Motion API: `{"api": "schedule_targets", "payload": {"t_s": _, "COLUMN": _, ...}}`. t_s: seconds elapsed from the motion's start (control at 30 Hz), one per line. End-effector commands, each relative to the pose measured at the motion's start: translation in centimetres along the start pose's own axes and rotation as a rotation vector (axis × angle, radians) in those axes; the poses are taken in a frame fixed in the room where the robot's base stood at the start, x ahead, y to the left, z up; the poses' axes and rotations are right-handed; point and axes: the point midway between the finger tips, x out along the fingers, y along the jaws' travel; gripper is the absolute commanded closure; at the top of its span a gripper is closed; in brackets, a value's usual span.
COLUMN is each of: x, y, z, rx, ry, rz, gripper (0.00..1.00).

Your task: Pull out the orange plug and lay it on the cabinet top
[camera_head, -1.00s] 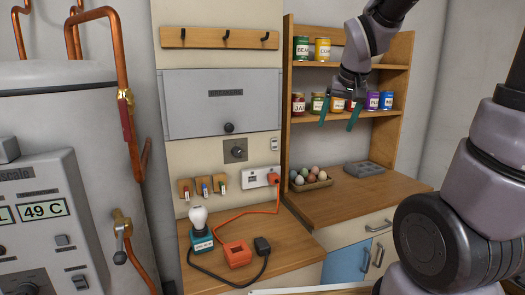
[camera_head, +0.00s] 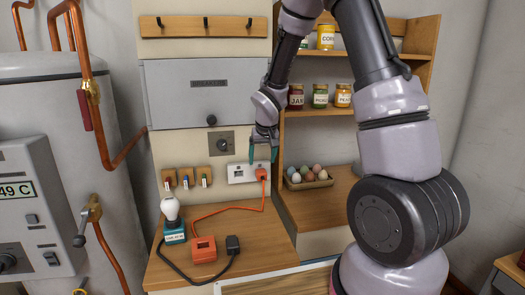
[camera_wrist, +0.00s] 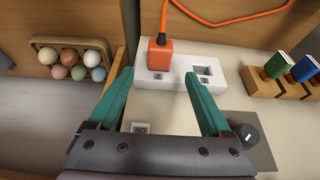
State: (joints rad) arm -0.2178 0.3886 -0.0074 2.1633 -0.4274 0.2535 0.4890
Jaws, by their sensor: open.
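The orange plug (camera_head: 261,173) sits in the right-hand socket of the white outlet strip (camera_head: 238,175) on the wall panel, with an orange cord running down from it. In the wrist view the orange plug (camera_wrist: 160,54) is in the strip, ahead of my fingers and between their lines; the other socket is empty. My gripper (camera_head: 263,153) is open and empty, with teal fingers just above the plug in the head view. The wrist view shows the open fingers (camera_wrist: 160,82) apart from the plug. The wooden cabinet top (camera_head: 222,258) lies below.
On the cabinet top stand a bulb on a teal base (camera_head: 172,221), an orange box (camera_head: 203,249) and a black adapter (camera_head: 233,244) with a black cord. A tray of eggs (camera_head: 308,180) is to the right. The front right of the top looks clear.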

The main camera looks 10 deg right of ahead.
Motion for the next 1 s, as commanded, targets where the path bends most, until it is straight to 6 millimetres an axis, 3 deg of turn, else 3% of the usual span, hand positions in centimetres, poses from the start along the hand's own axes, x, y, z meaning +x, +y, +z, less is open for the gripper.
{"api": "schedule_targets", "payload": {"t_s": 0.1, "x": 2.4, "y": 0.0, "z": 0.1, "rx": -0.003, "ry": -0.003, "rz": 0.001, "gripper": 0.18}}
{"api": "schedule_targets", "payload": {"t_s": 0.3, "x": 5.1, "y": 0.0, "z": 0.1, "rx": -0.001, "ry": -0.002, "rz": 0.001, "gripper": 0.18}}
{"api": "schedule_targets", "payload": {"t_s": 0.5, "x": 6.3, "y": 0.0, "z": 0.0, "rx": -0.001, "ry": 0.000, "rz": 0.000, "gripper": 0.18}}
{"api": "schedule_targets", "payload": {"t_s": 0.77, "x": 6.3, "y": 0.0, "z": 0.0, "rx": -0.001, "ry": 0.001, "rz": 0.000, "gripper": 0.18}}
{"api": "schedule_targets", "payload": {"t_s": 1.0, "x": 6.3, "y": 0.0, "z": 0.0, "rx": -0.001, "ry": 0.001, "rz": 0.000, "gripper": 1.00}}
